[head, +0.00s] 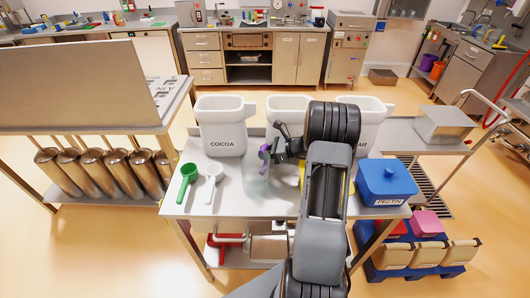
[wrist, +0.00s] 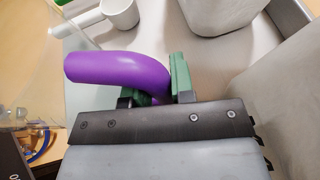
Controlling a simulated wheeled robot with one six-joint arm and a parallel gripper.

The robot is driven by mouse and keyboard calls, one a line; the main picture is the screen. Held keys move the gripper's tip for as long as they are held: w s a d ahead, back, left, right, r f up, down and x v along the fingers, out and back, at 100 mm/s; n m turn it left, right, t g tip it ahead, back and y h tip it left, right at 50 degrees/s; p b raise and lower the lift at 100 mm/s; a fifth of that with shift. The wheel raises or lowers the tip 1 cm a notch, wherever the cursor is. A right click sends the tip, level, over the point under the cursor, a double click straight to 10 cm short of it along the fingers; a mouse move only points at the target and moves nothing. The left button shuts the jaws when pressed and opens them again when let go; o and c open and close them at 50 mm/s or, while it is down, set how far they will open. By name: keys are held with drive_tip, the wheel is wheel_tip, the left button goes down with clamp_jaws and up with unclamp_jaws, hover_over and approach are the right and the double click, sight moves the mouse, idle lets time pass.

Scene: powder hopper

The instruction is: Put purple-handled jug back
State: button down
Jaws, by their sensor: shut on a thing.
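The clear jug (head: 256,182) with the purple handle (head: 264,154) is at the middle of the steel table, in front of the white bins. My gripper (head: 276,150) is shut on the purple handle from the right. In the wrist view the handle (wrist: 115,69) passes between the green finger pads of my gripper (wrist: 156,86). The jug's clear wall (wrist: 25,85) shows at the left of that view. I cannot tell whether the jug's base touches the table. My arm hides part of the table.
A COCOA bin (head: 222,125) and two more white bins stand along the back. A green scoop (head: 187,178) and a white scoop (head: 213,178) lie at the left. A blue PECTIN box (head: 386,180) stands at the right. The table's front left (head: 180,207) is clear.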

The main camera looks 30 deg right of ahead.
drive_tip(key=c, duration=1)
unclamp_jaws()
drive_tip(key=shift+f, duration=0.1)
drive_tip(key=shift+r, duration=0.25)
drive_tip(key=b+v, duration=0.2)
drive_tip(key=v, duration=1)
drive_tip(key=shift+f, duration=0.1)
